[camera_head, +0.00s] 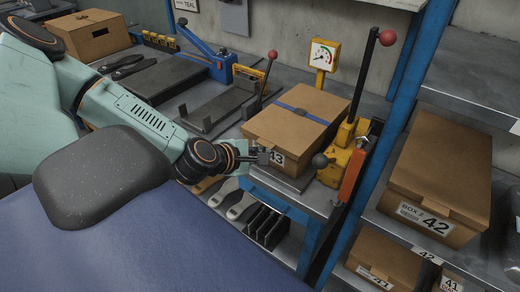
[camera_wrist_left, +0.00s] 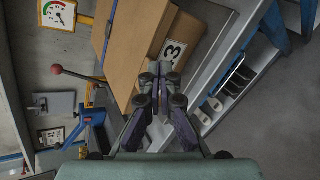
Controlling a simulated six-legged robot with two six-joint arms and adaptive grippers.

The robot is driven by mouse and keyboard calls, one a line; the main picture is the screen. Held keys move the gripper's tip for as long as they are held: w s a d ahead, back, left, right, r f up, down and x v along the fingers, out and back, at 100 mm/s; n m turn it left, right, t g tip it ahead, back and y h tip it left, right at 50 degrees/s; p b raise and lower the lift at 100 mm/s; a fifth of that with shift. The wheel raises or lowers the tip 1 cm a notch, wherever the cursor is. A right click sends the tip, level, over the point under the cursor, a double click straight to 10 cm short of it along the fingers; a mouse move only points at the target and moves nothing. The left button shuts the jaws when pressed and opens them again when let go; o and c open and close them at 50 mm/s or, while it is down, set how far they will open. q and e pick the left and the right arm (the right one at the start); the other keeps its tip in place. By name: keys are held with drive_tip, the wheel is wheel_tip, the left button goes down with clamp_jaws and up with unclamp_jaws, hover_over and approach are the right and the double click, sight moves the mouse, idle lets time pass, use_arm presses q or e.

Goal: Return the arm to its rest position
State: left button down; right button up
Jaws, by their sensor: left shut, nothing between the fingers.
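My left arm (camera_head: 140,120) comes in from the left in the head view. Its gripper (camera_head: 262,157) is shut and empty at the near left corner of a cardboard box marked 43 (camera_head: 305,112). Whether it touches the box cannot be told. In the left wrist view the closed fingers (camera_wrist_left: 160,78) point at the box (camera_wrist_left: 137,45), beside its 43 label. The box sits on a grey plate on the blue-legged bench, with a blue strap across its top. My right gripper is in neither view.
A shelf at right holds the box marked 42 (camera_head: 437,180). Blue clamp tools (camera_head: 200,48) lie at the back left. Soles (camera_head: 240,205) sit under the bench.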

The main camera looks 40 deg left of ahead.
use_arm(q)
drive_tip(key=shift+s+a, duration=0.15)
drive_tip(key=shift+s, duration=0.15)
drive_tip(key=shift+w, duration=0.1)
drive_tip(key=s+d+f+m+g+b, duration=0.4)
drive_tip(key=s+f+m, duration=0.3)
drive_tip(key=s+f, duration=0.1)
drive_tip(key=s+d+f+m+g+b, duration=0.3)
drive_tip(key=s+d+f+m+b, duration=0.1)
drive_tip(key=s+f+m, duration=0.4)
drive_tip(key=s+d+f+m+g+b, duration=0.4)
drive_tip(key=s+f+m, duration=0.3)
drive_tip(key=s+f, duration=0.3)
drive_tip(key=shift+s+d+f+m+g, duration=0.3)
drive_tip(key=shift+d+f+m, duration=0.1)
drive_tip(key=shift+d+f, duration=0.3)
drive_tip(key=shift+a, duration=0.1)
